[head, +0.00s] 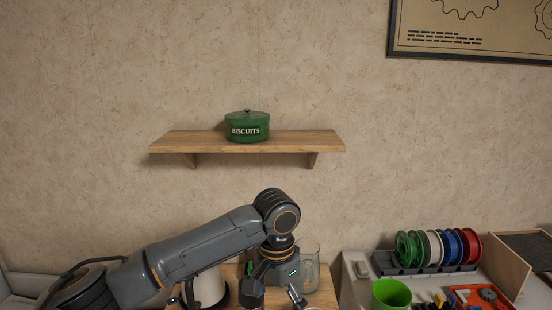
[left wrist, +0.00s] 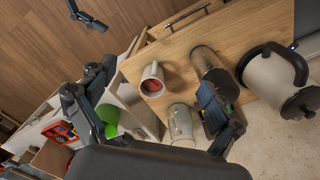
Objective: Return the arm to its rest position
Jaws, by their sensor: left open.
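My left arm comes in from the left in the head view, and its gripper (head: 273,298) points down in front of the wooden table at the bottom. The left gripper is open, with nothing between its fingers. In the left wrist view its two fingers (left wrist: 150,112) are spread apart above the table. A white mug (left wrist: 153,80) with reddish contents and a clear glass jug (left wrist: 181,124) show below and between them. My right gripper does not show in the head view. Dark jointed parts at the upper left of the left wrist view may belong to it.
A large kettle (left wrist: 270,75) and a metal canister (left wrist: 210,66) stand on the table. A green biscuit tin (head: 247,127) sits on the wall shelf (head: 320,142). At right are a green cup (head: 391,294) and a rack of coloured spools (head: 438,248).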

